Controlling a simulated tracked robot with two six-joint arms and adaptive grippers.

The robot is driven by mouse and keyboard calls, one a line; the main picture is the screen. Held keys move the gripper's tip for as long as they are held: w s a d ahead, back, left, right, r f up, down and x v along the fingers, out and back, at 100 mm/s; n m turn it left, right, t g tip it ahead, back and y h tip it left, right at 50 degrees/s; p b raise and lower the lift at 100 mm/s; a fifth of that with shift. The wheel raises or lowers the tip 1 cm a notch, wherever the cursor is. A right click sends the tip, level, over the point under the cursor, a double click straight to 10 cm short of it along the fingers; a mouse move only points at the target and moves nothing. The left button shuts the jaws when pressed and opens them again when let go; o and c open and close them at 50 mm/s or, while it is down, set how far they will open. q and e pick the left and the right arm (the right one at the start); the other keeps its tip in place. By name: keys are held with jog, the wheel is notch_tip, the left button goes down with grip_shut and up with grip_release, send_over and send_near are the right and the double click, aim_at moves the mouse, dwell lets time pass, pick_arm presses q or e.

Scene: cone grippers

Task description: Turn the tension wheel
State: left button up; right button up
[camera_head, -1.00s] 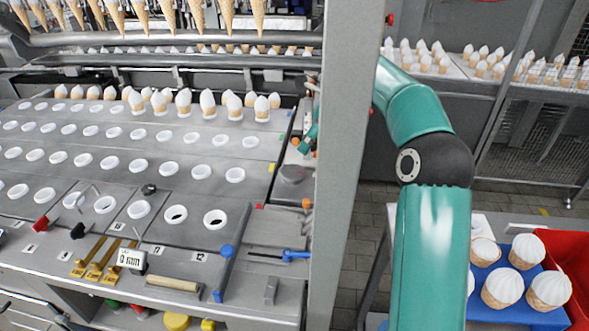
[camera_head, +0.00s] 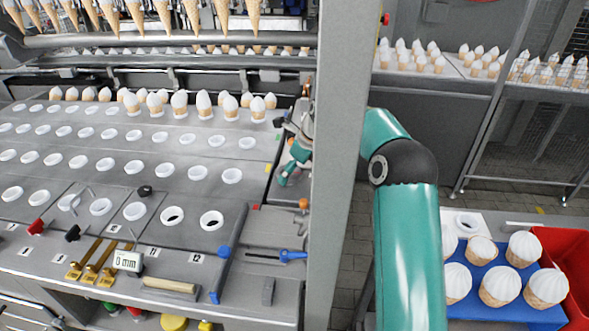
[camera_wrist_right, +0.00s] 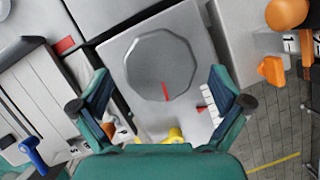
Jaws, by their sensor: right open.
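The tension wheel is a grey, many-sided knob (camera_wrist_right: 160,62) with a red mark, on a grey plate in the right wrist view. My right gripper (camera_wrist_right: 159,78) is open, one finger on each side of the wheel in that view, with a gap to both. I cannot tell whether the fingertips are level with the wheel or still above it. In the head view my right gripper (camera_head: 297,150) is over the right end of the machine, partly hidden by the grey post, and covers the wheel there. My left gripper is not in view.
The upright grey post (camera_head: 344,170) stands between my right arm and the machine deck. A blue-handled slider (camera_head: 290,255) and an orange knob (camera_wrist_right: 271,70) are near the wheel. Cones (camera_head: 499,285) stand in a blue tray at right, beside a red bin (camera_head: 570,250).

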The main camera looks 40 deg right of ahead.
jog(key=c, duration=0.9)
jog(key=shift+d, duration=0.3)
jog(key=shift+c, duration=0.9)
jog(key=shift+a+r, duration=0.1)
jog(key=shift+a, duration=0.1)
jog(key=shift+r+n+p, duration=0.1)
jog(key=shift+n+p, duration=0.2)
jog(key=shift+p, duration=0.45)
jog(key=n+p, duration=0.1)
jog(key=p, duration=0.1)
jog(key=n+y+p, duration=0.1)
jog(key=n+p, duration=0.1)
jog(key=p, duration=0.1)
jog(key=n+y+p, duration=0.1)
jog(key=n+p, duration=0.1)
jog(key=shift+w+d+r+g+p, duration=0.15)
jog(key=shift+d+g+p, duration=0.1)
jog(key=shift+g+p, duration=0.15)
jog(key=shift+w+n+g+p, duration=0.1)
jog(key=shift+n+g+p, duration=0.25)
jog(key=shift+n, duration=0.35)
jog(key=shift+d+f+n+g+y, duration=0.1)
jog(key=shift+f+n+g+y, duration=0.15)
jog(key=shift+n, duration=0.65)
jog(key=shift+r, duration=0.1)
